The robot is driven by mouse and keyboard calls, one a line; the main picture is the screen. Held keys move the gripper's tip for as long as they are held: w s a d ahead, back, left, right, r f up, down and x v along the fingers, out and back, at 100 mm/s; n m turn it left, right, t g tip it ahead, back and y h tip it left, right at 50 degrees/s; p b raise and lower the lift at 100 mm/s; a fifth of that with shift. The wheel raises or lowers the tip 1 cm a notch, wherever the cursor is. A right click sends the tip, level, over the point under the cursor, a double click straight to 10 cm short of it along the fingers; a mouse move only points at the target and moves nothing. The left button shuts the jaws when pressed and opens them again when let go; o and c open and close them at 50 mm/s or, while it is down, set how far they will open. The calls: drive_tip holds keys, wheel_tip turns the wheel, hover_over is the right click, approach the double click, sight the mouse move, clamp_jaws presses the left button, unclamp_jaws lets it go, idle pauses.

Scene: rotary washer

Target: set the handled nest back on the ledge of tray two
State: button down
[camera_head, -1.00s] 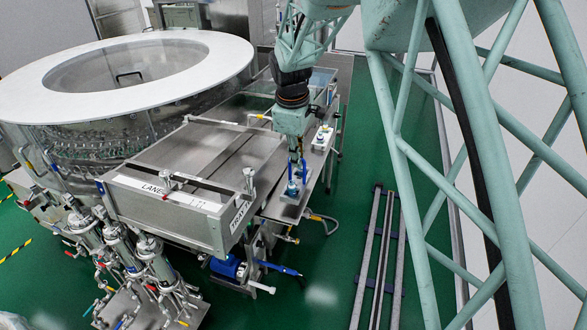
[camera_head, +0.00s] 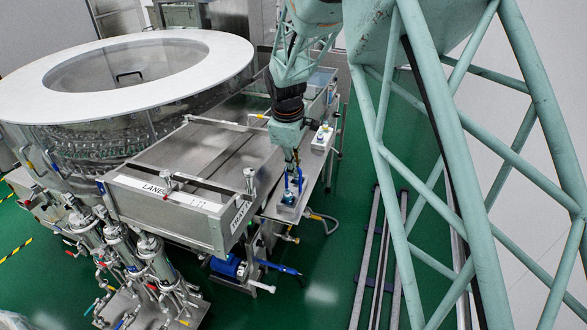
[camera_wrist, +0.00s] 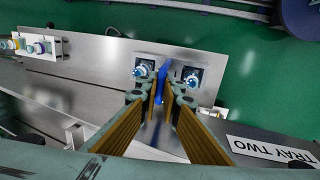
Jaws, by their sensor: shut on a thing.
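The handled nest (camera_head: 289,201) is a small pale block with blue parts at the near end of the metal ledge (camera_head: 270,212) of tray two. In the wrist view its blue handle (camera_wrist: 160,88) stands between the two fingers of my gripper (camera_wrist: 163,95). My gripper is shut on that handle, and in the head view it comes down from above (camera_head: 294,172). Blue-and-white fittings in dark square surrounds show on both sides of the handle. The frames do not clearly show whether the nest touches the ledge or hangs just over it.
A second pale block with fittings (camera_head: 322,137) stands farther along the ledge and shows at left in the wrist view (camera_wrist: 42,46). The metal tray housing (camera_head: 190,190) is to the left. A TRAY TWO label (camera_wrist: 272,149) is nearby. Open green floor lies right of the ledge.

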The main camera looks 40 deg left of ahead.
drive_tip(key=c, duration=2.9)
unclamp_jaws()
drive_tip(key=shift+o, duration=0.2)
drive_tip(key=shift+r, duration=0.1)
wheel_tip(320, 180, up, 12)
drive_tip(key=s, duration=0.2)
drive_tip(key=shift+d+f, duration=0.2)
drive_tip(key=shift+d, duration=0.15)
drive_tip(key=shift+s, duration=0.1)
